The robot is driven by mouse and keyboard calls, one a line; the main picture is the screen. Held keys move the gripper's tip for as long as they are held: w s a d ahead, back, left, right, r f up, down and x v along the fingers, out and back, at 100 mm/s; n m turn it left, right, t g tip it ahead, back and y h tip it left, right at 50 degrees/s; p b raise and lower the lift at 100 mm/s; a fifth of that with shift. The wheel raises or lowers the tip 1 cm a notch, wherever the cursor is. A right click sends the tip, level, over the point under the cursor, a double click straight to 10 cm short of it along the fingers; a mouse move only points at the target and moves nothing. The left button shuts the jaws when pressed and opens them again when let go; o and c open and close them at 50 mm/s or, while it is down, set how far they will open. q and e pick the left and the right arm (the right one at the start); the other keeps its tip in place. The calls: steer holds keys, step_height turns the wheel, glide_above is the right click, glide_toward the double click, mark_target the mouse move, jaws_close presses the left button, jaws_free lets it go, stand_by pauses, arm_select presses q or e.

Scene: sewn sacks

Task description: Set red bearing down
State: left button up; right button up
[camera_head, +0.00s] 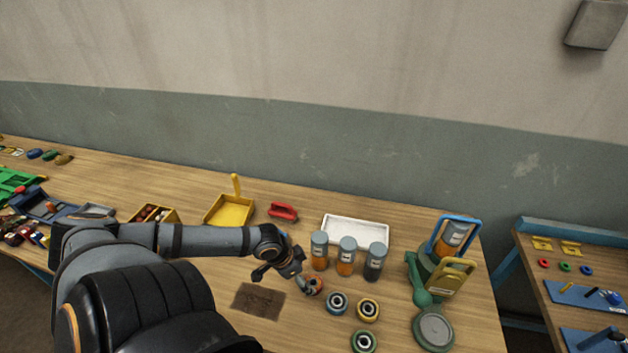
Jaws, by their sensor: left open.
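The red bearing (315,287) is on the wooden table in the middle, just right of my left gripper and partly covered by it. My left gripper (299,281) is open, low over the table, with its fingers at the red bearing's left side. Whether a finger touches the bearing is too small to tell. A blue bearing (336,303), a yellow bearing (368,309) and a green bearing (364,342) lie to the right and front. My right gripper is out of view.
Three lidded jars (346,257) stand behind the bearings, before a white tray (357,229). A brown mat (258,300) lies left of the bearings. A green stand (418,290) is at right. A yellow dustpan (229,210) and a red-handled item (283,211) lie behind my arm.

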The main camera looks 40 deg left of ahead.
mark_target(313, 283)
arm_select(q)
steer(key=shift+w+d+f, duration=0.1)
steer(key=shift+w+f, duration=0.05)
steer(key=shift+f, duration=0.05)
steer(key=shift+f+b, duration=0.25)
steer(key=shift+b, duration=0.05)
steer(key=b+x, duration=0.2)
steer(key=x, duration=0.2)
steer(key=shift+w, duration=0.1)
steer(key=shift+w+d+f, duration=0.1)
steer(key=shift+f, duration=0.05)
steer(key=c, duration=1.5)
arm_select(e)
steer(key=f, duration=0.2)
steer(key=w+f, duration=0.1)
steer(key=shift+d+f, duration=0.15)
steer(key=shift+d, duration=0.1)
